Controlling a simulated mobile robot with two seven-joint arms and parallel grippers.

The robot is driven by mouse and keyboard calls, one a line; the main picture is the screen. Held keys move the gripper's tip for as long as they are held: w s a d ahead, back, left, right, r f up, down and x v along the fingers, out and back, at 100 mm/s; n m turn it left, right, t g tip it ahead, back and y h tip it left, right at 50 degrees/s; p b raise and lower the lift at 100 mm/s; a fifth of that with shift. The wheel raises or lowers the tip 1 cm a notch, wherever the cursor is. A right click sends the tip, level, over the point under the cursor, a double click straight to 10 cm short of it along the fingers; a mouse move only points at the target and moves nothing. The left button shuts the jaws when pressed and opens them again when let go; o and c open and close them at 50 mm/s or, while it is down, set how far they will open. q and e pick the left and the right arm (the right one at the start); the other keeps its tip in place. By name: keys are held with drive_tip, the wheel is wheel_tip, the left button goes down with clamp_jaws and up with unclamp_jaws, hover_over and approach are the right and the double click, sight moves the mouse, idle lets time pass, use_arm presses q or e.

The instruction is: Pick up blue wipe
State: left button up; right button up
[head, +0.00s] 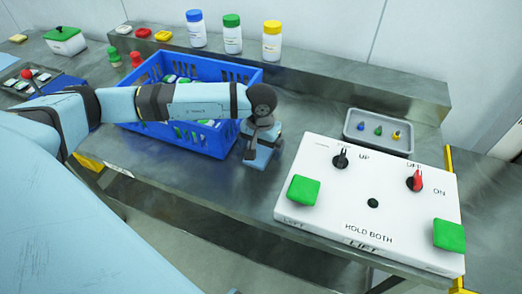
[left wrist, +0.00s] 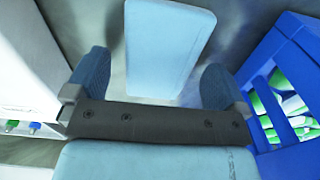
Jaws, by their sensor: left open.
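The blue wipe (left wrist: 168,45) is a pale blue flat rectangle with rounded corners, lying on the grey steel bench in the left wrist view. My left gripper (left wrist: 153,82) is open, with one blue finger on each side of the near end of the wipe in the picture. The fingers do not grip it. In the head view my left gripper (head: 262,150) points down at the bench between the blue crate and the white control box. There the wipe is hard to tell from the gripper's own blue parts. My right gripper is not in view.
The blue crate (head: 214,70) with green-and-white items stands close on the left. The white control box (head: 330,222) with green buttons is close on the right. A grey tray (head: 378,145) holds small coloured pieces. Capped bottles (head: 232,38) stand on the back ledge.

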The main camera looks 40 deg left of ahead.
sight(261, 150)
use_arm(q)
drive_tip(key=shift+f, duration=0.3)
drive_tip(key=c, duration=1)
drive_tip(key=shift+r, duration=0.15)
wheel_tip(261, 150, up, 20)
